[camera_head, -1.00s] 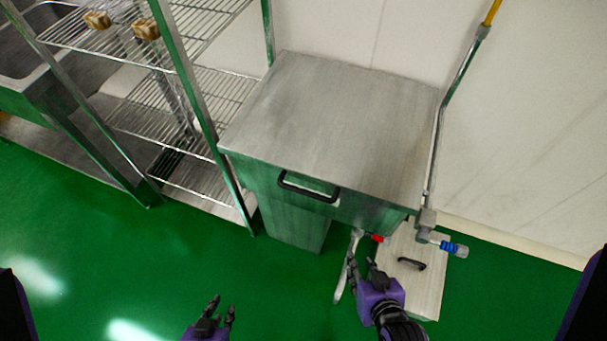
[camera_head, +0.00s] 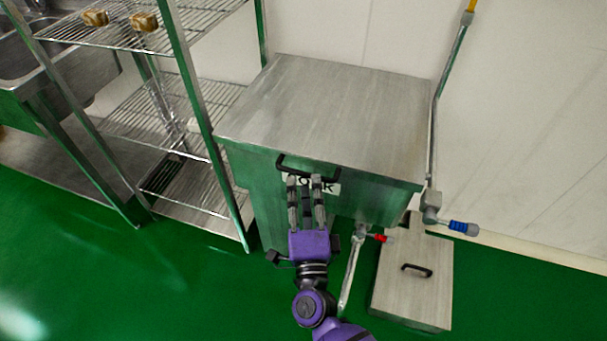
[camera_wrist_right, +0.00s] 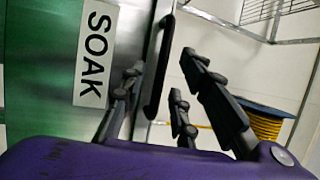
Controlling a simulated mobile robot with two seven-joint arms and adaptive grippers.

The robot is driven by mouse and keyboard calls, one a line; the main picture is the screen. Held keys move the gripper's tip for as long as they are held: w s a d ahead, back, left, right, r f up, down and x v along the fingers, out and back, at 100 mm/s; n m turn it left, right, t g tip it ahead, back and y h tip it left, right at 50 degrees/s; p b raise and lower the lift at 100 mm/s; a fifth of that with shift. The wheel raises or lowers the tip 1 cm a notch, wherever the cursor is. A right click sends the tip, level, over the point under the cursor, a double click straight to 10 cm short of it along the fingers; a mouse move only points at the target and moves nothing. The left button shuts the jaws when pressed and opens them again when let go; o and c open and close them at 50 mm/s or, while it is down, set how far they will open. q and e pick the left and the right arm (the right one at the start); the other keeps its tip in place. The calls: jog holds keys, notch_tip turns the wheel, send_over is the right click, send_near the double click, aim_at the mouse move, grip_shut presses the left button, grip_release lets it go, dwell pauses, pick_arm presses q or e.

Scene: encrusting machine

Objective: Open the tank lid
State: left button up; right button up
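The steel tank (camera_head: 345,215) stands against the wall. Its flat lid (camera_head: 330,115) lies down on top, with a black bar handle (camera_head: 308,168) at its front edge. My right gripper (camera_head: 304,182) is in front of the tank, its fingers pointing up at the handle. In the right wrist view the handle (camera_wrist_right: 157,80) lies between the spread fingers, with one finger on the tank side and two on the other; the gripper is open, and I cannot tell whether any finger touches the handle. A "SOAK" label (camera_wrist_right: 96,54) is on the tank front. My left gripper is out of view.
A wire shelf rack (camera_head: 195,125) stands close on the left, with a sink (camera_head: 45,60) beyond. A drain valve with a red handle (camera_head: 379,238) and a pipe with a blue-handled valve (camera_head: 462,228) are at the right. A low steel box (camera_head: 412,290) is on the floor.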

aim_at(303, 174)
jog(key=x, duration=0.4)
jog(key=shift+w+r, duration=0.2)
jog(key=shift+w, duration=0.15)
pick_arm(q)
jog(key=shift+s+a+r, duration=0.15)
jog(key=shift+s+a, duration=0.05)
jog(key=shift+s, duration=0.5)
pick_arm(e)
grip_shut()
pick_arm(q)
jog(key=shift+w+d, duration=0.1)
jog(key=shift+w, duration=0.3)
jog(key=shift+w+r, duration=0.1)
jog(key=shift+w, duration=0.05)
